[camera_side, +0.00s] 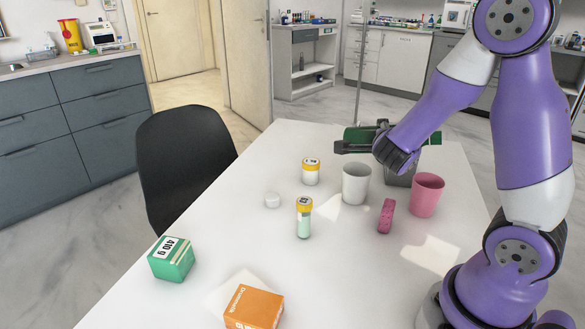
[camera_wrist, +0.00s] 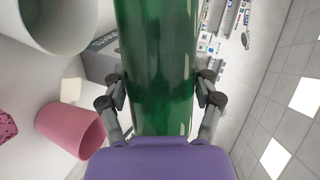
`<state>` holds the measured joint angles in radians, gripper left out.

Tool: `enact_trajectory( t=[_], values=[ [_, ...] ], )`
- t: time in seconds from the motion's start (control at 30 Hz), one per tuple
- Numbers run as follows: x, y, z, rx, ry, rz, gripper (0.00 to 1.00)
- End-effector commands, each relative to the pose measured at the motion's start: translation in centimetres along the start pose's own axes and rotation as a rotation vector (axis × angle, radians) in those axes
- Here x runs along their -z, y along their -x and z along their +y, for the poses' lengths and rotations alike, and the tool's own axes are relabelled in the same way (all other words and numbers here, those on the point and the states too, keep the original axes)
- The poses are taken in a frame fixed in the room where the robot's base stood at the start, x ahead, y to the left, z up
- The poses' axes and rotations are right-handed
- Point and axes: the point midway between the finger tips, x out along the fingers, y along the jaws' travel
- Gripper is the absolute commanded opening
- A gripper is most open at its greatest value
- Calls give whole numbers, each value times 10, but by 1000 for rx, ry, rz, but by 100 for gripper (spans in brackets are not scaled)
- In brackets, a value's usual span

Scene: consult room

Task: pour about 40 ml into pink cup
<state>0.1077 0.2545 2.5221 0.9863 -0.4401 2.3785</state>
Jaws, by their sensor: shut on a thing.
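The pink cup (camera_side: 427,196) stands upright on the table at the right, near my arm; it also shows at the left of the wrist view (camera_wrist: 68,126). My gripper (camera_side: 352,146) is shut on a green bottle (camera_side: 362,134), above and behind the cups. In the side view the bottle lies about level, partly hidden by my gripper. In the wrist view the green glass (camera_wrist: 158,60) runs between both fingers (camera_wrist: 160,92), and its ends are out of view. No stream of liquid shows. The liquid level and the inside of the pink cup cannot be made out.
A white cup (camera_side: 356,183) stands left of the pink cup. A grey box (camera_side: 401,178) is behind them, below my gripper. A pink speckled block (camera_side: 387,216), yellow-capped jars (camera_side: 311,172) (camera_side: 304,221), a green box (camera_side: 171,260) and an orange box (camera_side: 254,306) stand around.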

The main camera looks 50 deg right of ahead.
Motion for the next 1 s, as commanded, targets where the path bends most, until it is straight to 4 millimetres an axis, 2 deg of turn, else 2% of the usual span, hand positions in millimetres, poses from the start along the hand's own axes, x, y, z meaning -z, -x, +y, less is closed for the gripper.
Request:
enact_trajectory(
  t=[0.33, 0.5, 0.67, 1.0],
  values=[
    [0, 0, -1, -2, 7, 3, 21],
    [3, 3, -7, -21, 64, 19, 21],
    [9, 5, -8, -78, 220, 62, 21],
    [33, 17, -19, -224, 622, 174, 21]
  ],
)
